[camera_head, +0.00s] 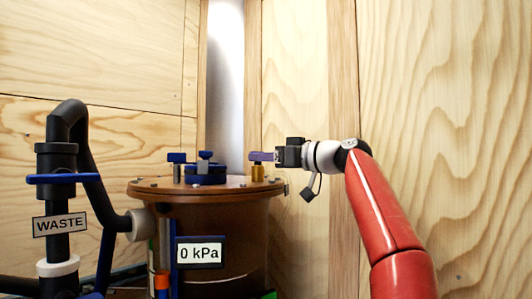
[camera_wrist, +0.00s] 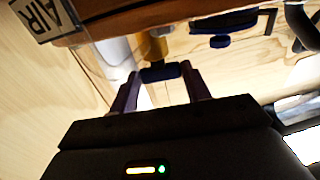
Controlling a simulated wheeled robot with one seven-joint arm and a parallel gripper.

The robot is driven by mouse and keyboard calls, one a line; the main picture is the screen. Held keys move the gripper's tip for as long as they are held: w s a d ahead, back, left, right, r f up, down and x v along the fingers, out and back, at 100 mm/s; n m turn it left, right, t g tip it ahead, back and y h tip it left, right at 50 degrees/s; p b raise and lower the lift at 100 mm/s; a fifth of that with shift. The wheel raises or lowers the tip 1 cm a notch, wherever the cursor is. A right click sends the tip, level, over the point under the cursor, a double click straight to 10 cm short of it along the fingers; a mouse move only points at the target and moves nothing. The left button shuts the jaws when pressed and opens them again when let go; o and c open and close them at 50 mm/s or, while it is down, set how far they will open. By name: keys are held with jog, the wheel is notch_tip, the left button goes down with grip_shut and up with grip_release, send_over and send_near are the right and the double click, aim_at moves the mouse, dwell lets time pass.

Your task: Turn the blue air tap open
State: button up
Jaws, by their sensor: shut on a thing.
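The blue air tap is a brass stem (camera_head: 257,173) with a blue handle at the right of the vessel's round lid. In the wrist view its blue handle (camera_wrist: 160,73) sits between my two fingertips, under the brass stem (camera_wrist: 154,46). My gripper (camera_head: 272,156) comes in level from the right and is shut on the handle; the wrist view shows my gripper (camera_wrist: 160,78) with a finger at each end of the handle. In the head view the fingers partly hide the handle. An AIR label (camera_wrist: 45,14) shows at the upper left of the wrist view.
The brown lid (camera_head: 215,188) also carries a blue cap (camera_head: 205,173) and another blue-topped tap (camera_head: 177,160). A 0 kPa display (camera_head: 199,252) is in front. A black pipe with a WASTE label (camera_head: 60,225) stands left. Wooden walls (camera_head: 450,110) enclose the scene.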

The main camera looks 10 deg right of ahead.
jog(key=shift+w+n+g+y, duration=0.1)
jog(key=shift+n+g+y, duration=0.3)
jog(key=shift+g+y, duration=0.1)
jog(key=o, duration=1)
jog(key=shift+d, duration=0.1)
jog(key=b+v, duration=0.1)
jog(key=v, duration=0.6)
jog(key=shift+s+d+b, duration=0.25)
jog(key=shift+b, duration=0.05)
jog(key=shift+a, duration=0.1)
